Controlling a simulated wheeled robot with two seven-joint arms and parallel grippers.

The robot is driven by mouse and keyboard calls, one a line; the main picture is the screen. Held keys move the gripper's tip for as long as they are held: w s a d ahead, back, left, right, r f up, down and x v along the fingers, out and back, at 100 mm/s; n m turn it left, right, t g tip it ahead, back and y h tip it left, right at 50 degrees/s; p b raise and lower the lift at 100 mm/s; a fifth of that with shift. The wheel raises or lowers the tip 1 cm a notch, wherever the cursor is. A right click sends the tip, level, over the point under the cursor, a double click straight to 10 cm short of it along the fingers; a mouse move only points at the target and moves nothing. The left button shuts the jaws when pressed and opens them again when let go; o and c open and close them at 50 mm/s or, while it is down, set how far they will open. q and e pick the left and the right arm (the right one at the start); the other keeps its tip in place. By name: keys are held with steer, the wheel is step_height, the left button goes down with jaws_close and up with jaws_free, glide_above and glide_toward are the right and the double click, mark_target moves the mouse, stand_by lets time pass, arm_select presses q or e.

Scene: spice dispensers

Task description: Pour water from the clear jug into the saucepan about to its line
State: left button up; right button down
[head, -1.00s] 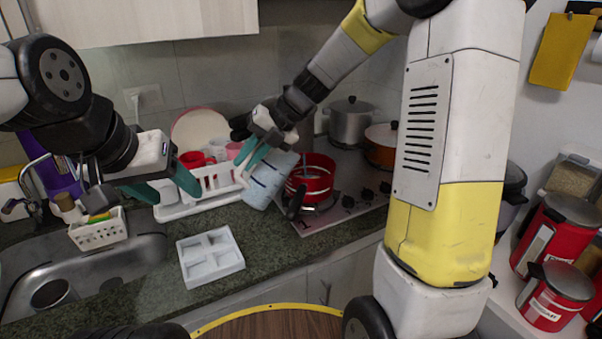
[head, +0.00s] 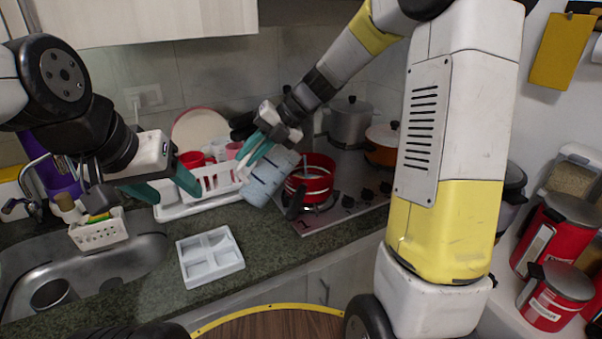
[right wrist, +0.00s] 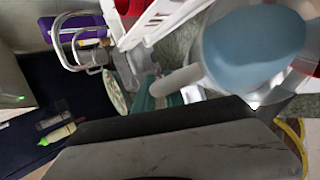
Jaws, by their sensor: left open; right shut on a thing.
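The clear jug (head: 268,178) with bluish water hangs tilted toward the red saucepan (head: 318,184), its upper end beside the pan's left rim. My right gripper (head: 252,156) is shut on the jug's handle. The right wrist view shows the jug's pale handle (right wrist: 176,80) between the fingers and blue water (right wrist: 258,45) inside. The saucepan sits on the hob with its dark handle toward the front. A thin pale streak shows inside it; I cannot tell whether it is falling water. The pan's line and water level cannot be made out. My left gripper (head: 174,189) is open and empty above the counter.
A white dish rack (head: 178,210) with red cups stands left of the jug. A white divided tray (head: 210,258) lies on the counter in front. A grey pot (head: 351,124) and an orange pot (head: 382,146) stand behind the saucepan. The sink is at left.

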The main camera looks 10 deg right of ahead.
mark_target(242, 163)
steer(key=shift+w+d+r+g+y, duration=0.15)
steer(key=shift+d+r+y, duration=0.1)
steer(key=shift+r+y, duration=0.25)
steer(key=shift+w+d+r+g+y, duration=0.1)
steer(key=shift+d+r+g+y, duration=0.15)
steer(key=shift+r, duration=0.4)
stand_by(1.6)
steer(key=shift+a, duration=0.1)
steer(key=a+f+h, duration=0.1)
steer(key=s+a+f+t+h, duration=0.1)
steer(key=f+h, duration=0.1)
steer(key=s+a+f+t+h, duration=0.1)
steer(key=shift+f+n, duration=0.25)
steer(key=shift+n, duration=0.15)
steer(key=shift+s+a+f+h+b, duration=0.2)
steer(key=shift+a+h+b, duration=0.25)
steer(key=shift+a+h, duration=0.2)
steer(key=shift+f, duration=0.1)
steer(key=shift+s+a+n+t+h+b, duration=0.15)
steer(key=shift+a+n+t+h+b, duration=0.15)
steer(key=shift+b, duration=0.7)
